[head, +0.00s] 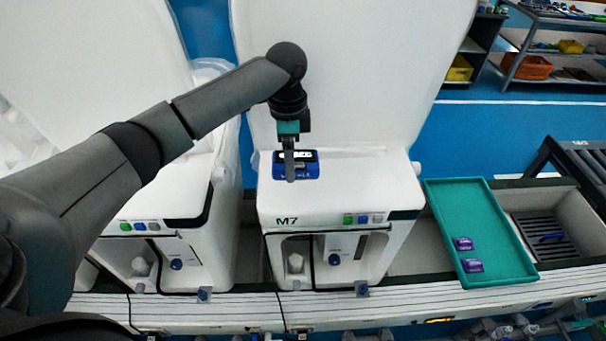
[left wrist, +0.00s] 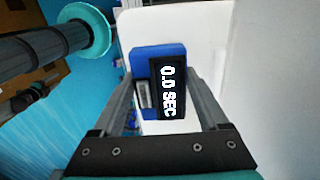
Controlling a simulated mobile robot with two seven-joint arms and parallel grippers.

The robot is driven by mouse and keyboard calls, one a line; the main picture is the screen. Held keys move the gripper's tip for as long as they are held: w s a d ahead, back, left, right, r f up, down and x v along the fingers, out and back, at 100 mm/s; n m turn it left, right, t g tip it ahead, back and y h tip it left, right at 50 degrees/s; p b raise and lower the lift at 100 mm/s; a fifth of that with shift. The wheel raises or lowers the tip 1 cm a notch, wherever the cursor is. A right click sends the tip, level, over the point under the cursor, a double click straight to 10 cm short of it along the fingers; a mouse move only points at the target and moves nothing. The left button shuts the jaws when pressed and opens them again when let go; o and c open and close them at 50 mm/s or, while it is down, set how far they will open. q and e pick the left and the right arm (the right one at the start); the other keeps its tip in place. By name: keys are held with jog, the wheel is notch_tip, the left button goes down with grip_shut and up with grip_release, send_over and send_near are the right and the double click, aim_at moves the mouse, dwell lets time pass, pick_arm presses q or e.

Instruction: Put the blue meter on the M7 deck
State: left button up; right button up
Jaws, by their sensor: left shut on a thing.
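The blue meter (head: 309,170) is at the top deck of the white M7 unit (head: 330,204) in the head view. My left gripper (head: 290,174) points down at it and is shut on it. In the left wrist view the meter (left wrist: 145,72) is between the two fingers (left wrist: 156,95), and its dark display reads 0.0 SEC. The meter appears at or just above the M7 deck (head: 375,180); I cannot tell whether it touches. My right gripper is not in view.
A green tray (head: 490,217) with two purple meters (head: 472,265) lies to the right of M7. Another white unit (head: 160,215) stands to the left, under my left arm. A raised white lid (head: 370,70) stands behind the deck. The deck's right part is clear.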

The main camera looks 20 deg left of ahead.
aim_at(291, 188)
pick_arm(q)
jog(key=shift+s+f, duration=0.1)
jog(key=shift+f, duration=0.8)
notch_tip(291, 188, down, 4)
jog(key=shift+r, duration=0.1)
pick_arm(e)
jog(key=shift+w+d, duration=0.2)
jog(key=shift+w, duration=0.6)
pick_arm(q)
jog(key=o, duration=1.3)
jog(key=shift+f, duration=0.2)
jog(key=shift+o, duration=1.2)
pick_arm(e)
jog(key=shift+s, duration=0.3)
pick_arm(q)
jog(key=shift+r, duration=0.15)
notch_tip(291, 188, up, 12)
jog(key=shift+r, duration=0.1)
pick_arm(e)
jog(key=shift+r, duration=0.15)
